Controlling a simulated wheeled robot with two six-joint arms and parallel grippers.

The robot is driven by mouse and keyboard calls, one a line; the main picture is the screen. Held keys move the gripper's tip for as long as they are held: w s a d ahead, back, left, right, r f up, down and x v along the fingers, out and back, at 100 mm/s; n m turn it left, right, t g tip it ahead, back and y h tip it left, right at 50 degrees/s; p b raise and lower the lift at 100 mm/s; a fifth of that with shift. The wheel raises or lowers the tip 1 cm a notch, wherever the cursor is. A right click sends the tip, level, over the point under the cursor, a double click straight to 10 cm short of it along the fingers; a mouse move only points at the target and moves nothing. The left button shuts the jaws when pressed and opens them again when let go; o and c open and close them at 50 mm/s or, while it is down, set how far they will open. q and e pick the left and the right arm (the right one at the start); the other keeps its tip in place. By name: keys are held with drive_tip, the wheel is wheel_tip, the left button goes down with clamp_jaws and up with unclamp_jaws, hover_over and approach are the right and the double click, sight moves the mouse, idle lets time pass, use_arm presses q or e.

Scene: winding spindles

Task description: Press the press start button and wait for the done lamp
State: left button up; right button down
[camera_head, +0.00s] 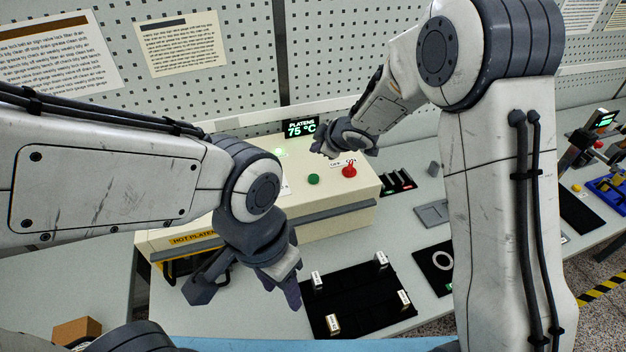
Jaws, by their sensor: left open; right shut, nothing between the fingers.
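The press is a beige box (345,213) labelled hot platen, standing at the back of the bench. A green button (313,179) and a red mushroom button (349,171) sit on its sloped face. A small green glow (280,153) shows on its upper left; I cannot tell whether it is the done lamp. My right gripper (322,148) is shut and empty, above and behind the green button in the picture, apart from it. My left gripper (246,292) is open and empty, low in front of the press, left of the black mat. My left arm hides the press's left part.
A display (301,127) reads platens 75 °C. A black mat (365,293) holds several small white-labelled pieces. A white ring (442,260) lies on a dark pad to its right. A cardboard box (77,330) is at lower left. A pegboard wall closes off the back.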

drive_tip(key=b, duration=0.6)
hover_over(317, 179)
wheel_tip(317, 179, down, 6)
drive_tip(key=shift+f, duration=0.2)
drive_tip(key=shift+f+b, duration=0.3)
drive_tip(key=shift+f, duration=0.2)
drive_tip(key=shift+s+f, duration=0.1)
drive_tip(key=shift+f, duration=0.05)
idle(0.9)
drive_tip(key=shift+f+b, duration=0.25)
drive_tip(key=shift+b, duration=0.05)
drive_tip(key=shift+f+b, duration=0.4)
drive_tip(key=shift+f, duration=0.1)
idle(0.5)
drive_tip(key=shift+r, duration=0.15)
drive_tip(key=shift+r+p, duration=0.75)
drive_tip(key=shift+p, duration=0.2)
